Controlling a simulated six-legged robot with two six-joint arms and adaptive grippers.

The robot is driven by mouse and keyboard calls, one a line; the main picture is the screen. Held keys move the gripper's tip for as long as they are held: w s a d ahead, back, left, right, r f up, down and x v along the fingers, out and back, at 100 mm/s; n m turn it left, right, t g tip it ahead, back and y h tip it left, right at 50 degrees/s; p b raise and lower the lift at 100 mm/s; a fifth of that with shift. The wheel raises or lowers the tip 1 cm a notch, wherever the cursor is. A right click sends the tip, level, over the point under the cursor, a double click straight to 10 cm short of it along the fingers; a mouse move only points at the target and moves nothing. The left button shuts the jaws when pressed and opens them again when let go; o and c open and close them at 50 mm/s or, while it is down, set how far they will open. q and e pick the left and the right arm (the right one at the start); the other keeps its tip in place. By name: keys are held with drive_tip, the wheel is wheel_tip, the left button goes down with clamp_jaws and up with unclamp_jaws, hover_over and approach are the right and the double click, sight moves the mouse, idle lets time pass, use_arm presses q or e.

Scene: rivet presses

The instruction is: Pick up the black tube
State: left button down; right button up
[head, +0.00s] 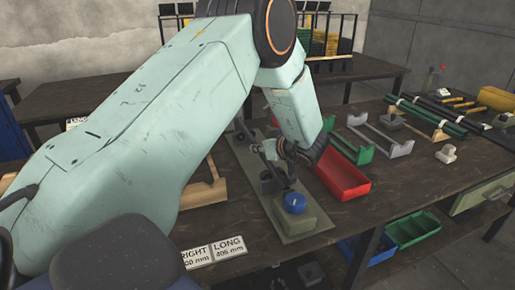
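A dark, black-looking tube (449,111) lies at the right of the table, side by side with a green tube (431,115) on a wooden rest. My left arm comes in from the left and reaches across the middle of the view. My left gripper (276,156) is low over the grey press plate, well to the left of the tubes and apart from them. It is small and dark against the press parts, so its finger opening is unclear. My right gripper is not in view.
A press with a blue knob (295,203) stands below my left gripper. A red tray (342,178), a green tray (350,146) and grey cradles (385,140) lie between it and the tubes. A yellow bin (497,99) is at far right. Label plates (228,248) are at the front.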

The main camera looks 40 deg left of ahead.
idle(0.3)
use_arm(q)
wheel_tip(320, 180, up, 10)
drive_tip(key=p, duration=0.3)
